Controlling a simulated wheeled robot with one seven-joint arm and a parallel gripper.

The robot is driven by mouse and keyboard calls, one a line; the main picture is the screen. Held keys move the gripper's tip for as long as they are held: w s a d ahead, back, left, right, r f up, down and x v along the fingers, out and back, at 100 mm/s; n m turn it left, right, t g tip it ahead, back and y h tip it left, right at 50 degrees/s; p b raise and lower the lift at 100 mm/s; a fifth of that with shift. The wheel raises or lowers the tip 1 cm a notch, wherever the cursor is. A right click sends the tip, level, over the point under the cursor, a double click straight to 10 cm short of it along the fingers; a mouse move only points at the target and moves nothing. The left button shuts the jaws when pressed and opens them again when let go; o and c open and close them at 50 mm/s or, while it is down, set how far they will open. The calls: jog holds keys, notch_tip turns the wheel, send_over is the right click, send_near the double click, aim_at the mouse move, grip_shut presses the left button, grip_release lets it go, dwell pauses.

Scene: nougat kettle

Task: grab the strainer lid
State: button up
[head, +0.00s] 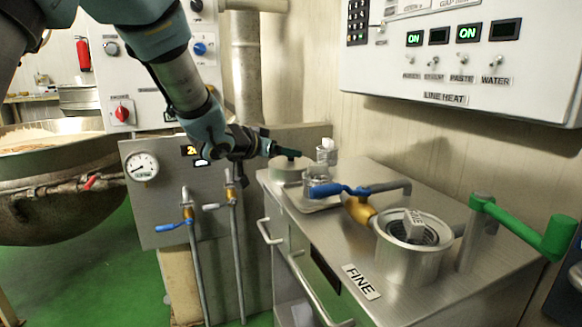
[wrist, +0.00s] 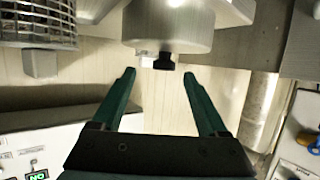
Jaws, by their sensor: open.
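A round metal lid-like piece (head: 291,166) with a black knob sits at the far left end of the steel counter; I take it as the strainer lid. In the wrist view, which looks upside down, its metal body (wrist: 168,28) is at the top and its black knob (wrist: 163,62) points down. My gripper (head: 272,148) is open beside the knob at about its height. In the wrist view the knob appears between the fingertips of my gripper (wrist: 160,73), with clear space on both sides. I cannot tell how far in it is.
A pot (head: 408,262) with a wire basket inside stands at the counter's right. A blue-handled valve (head: 345,190), a glass jar (head: 318,178) and a green lever (head: 520,228) are also on the counter (head: 325,240). The control box (head: 460,60) overhangs the wall behind.

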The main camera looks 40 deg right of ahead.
jog(key=x, duration=0.5)
jog(key=shift+w+p, duration=0.35)
grip_shut()
dwell(0.4)
